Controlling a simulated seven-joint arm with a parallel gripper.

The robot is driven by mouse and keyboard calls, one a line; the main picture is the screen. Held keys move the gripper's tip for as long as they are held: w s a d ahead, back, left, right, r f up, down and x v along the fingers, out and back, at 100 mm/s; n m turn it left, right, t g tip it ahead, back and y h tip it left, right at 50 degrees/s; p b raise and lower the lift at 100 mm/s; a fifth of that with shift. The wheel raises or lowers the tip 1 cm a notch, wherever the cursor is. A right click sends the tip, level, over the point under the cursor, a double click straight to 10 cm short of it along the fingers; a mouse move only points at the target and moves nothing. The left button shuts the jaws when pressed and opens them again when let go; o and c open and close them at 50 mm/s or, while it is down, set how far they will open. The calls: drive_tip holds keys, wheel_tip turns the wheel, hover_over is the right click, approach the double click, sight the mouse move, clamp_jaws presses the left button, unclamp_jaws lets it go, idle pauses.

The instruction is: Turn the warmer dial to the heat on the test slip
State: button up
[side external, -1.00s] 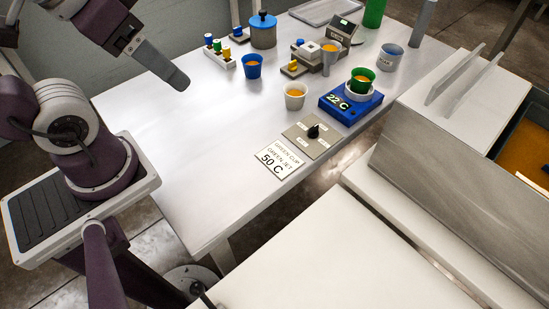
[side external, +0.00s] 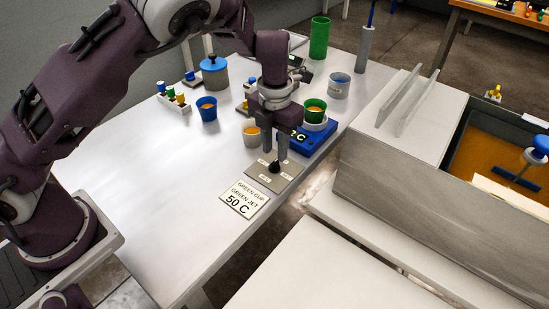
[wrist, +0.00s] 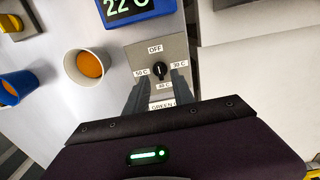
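The warmer dial is a black knob (side external: 275,167) on a grey plate (side external: 259,178). In the wrist view the knob (wrist: 160,69) stands lengthwise between OFF at the top and 40 C at the bottom, with 30 C right and what looks like 50 C left. The test slip (side external: 244,198) reads GREEN CUP, GREEN JET, 50 C. The blue warmer (side external: 318,137) bears a green cup (side external: 315,111) of orange liquid; its display (wrist: 126,7) reads 22 C. My gripper (side external: 274,155) points down over the dial. Its fingers are open, one on each side of the knob, apart from it.
A white cup (side external: 251,139) and a blue cup (side external: 208,112) stand behind the dial, near my gripper. A small rack (side external: 174,101) and a lidded pot (side external: 214,77) stand farther back. The table's left part is clear. A grey-walled bath (side external: 430,215) lies right.

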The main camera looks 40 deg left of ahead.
sight(275, 162)
wheel_tip(275, 162, down, 4)
drive_tip(key=shift+f, duration=0.1)
clamp_jaws()
